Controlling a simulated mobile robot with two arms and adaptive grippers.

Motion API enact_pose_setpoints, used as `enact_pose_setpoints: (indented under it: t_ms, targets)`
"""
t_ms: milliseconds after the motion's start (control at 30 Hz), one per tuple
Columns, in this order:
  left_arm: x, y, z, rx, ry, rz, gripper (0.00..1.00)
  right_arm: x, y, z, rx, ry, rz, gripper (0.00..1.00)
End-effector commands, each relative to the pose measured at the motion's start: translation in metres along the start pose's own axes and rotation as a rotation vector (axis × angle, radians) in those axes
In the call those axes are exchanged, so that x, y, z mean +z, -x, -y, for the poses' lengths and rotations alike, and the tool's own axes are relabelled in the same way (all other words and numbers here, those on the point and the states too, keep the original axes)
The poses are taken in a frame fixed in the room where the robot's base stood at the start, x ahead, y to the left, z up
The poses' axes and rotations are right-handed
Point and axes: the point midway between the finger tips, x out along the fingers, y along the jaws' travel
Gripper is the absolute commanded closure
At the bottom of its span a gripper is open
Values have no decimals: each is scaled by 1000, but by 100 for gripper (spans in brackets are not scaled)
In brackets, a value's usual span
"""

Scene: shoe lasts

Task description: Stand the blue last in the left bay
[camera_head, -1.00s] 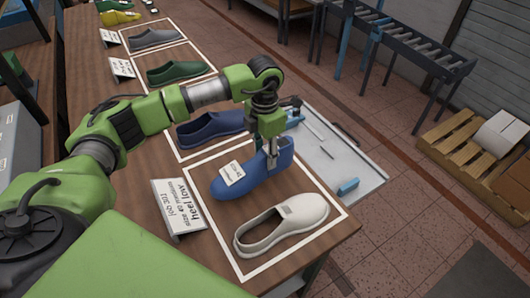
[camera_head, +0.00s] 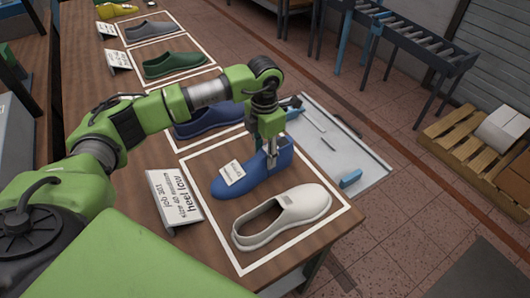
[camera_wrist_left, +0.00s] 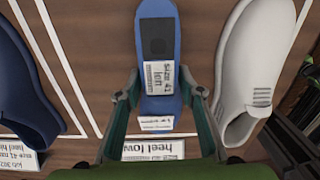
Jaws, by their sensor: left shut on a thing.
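The blue last (camera_head: 258,176) carries a white label and is over the nearest white-outlined bay (camera_head: 295,247). My left gripper (camera_head: 271,160) is shut on it from above, near its heel end. In the left wrist view, the fingers (camera_wrist_left: 160,102) flank the blue last (camera_wrist_left: 160,10), which shows labels on top. I cannot tell whether its sole touches the table. A white shoe (camera_head: 283,216) lies beside it in the same outline, toward the table's near end. My right gripper is not in view.
A white card (camera_head: 174,203) reading "heel low" stands left of the outline. A darker blue shoe (camera_head: 205,120) and a green shoe (camera_head: 174,66) lie in bays farther back. A grey tray (camera_head: 350,160) with tools adjoins the table's right edge.

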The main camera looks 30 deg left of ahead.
Motion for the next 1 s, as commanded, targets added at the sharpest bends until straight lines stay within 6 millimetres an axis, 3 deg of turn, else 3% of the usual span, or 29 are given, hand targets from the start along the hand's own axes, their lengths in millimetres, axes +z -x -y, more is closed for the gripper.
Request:
enact_pose_setpoints:
  t_ms: [733,767,800,833,1000]
  targets:
    - [1,-2,0,0,0,3,100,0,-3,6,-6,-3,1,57]
    - [1,-2,0,0,0,3,62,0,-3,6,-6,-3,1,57]
    - [1,-2,0,0,0,3,52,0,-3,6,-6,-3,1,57]
    - [1,-2,0,0,0,2,45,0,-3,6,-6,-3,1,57]
    - [0,-2,0,0,0,1,45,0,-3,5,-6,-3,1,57]
